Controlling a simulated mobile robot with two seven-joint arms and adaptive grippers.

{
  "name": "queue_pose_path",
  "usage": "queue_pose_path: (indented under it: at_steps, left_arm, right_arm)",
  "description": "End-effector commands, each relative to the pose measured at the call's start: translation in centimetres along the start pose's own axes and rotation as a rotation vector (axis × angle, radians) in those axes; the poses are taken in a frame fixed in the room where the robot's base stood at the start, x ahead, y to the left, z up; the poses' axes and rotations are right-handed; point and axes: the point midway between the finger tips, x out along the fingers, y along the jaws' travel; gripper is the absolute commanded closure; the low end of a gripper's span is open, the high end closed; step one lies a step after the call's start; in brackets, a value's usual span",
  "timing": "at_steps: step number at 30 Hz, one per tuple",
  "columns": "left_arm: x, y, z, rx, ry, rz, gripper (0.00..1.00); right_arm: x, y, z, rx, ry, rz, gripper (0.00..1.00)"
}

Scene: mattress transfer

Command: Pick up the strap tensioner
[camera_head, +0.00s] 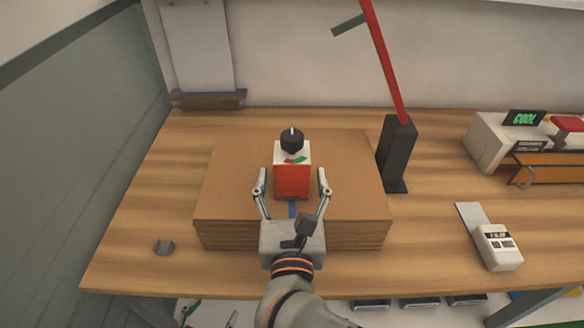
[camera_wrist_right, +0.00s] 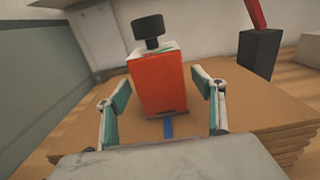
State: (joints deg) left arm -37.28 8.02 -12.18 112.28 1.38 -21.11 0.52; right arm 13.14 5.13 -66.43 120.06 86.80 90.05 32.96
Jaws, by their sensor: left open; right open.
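The strap tensioner, which I take to be the red box (camera_head: 292,182) with a white top, a red-green dial mark and a black knob, stands upright on a stack of brown cardboard sheets (camera_head: 235,190). It also shows in the right wrist view (camera_wrist_right: 160,85). A short blue strip (camera_head: 292,209) lies in front of its base. My right gripper (camera_head: 292,176) is open, with one finger on each side of the red box and gaps visible; its fingers also show in the right wrist view (camera_wrist_right: 160,85). My left gripper (camera_head: 210,316) is open and empty at the bottom edge, partly cut off.
A black stand (camera_head: 396,155) with a long red lever rises right of the stack. A white device (camera_head: 498,246) lies at the right front. Boxes (camera_head: 502,143) stand at the far right. Wooden tabletop (camera_head: 440,225) is clear between.

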Motion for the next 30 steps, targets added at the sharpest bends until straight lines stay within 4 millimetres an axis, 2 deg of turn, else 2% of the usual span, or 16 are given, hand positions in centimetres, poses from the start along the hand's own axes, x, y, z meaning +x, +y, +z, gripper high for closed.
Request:
queue_pose_path:
  at_steps: [3,10,15,18,25,30]
  left_arm:
    - [0.1,-0.2,-0.8,0.001,0.012,-0.003,0.35]
    - [0.1,-0.2,-0.9,0.001,0.015,-0.003,0.35]
    - [0.1,-0.2,-0.7,0.000,0.012,-0.002,0.35]
    - [0.1,-0.1,-0.5,0.000,0.008,-0.001,0.35]
    - [0.0,-0.1,-0.1,0.000,0.002,0.000,0.35]
    - [-0.2,-0.2,-0.7,0.001,0.005,-0.001,0.35]
  right_arm:
    - [0.8,0.0,0.0,-0.002,0.000,0.000,0.32]
    - [0.9,0.0,-0.1,-0.001,0.001,0.000,0.32]
    - [0.9,0.0,-0.1,0.000,0.001,0.000,0.76]
    - [0.9,0.0,0.2,0.001,-0.005,0.000,0.98]
    - [0.9,0.0,0.3,0.001,-0.005,0.000,0.98]
    - [0.8,0.0,1.0,0.001,-0.006,0.000,0.98]
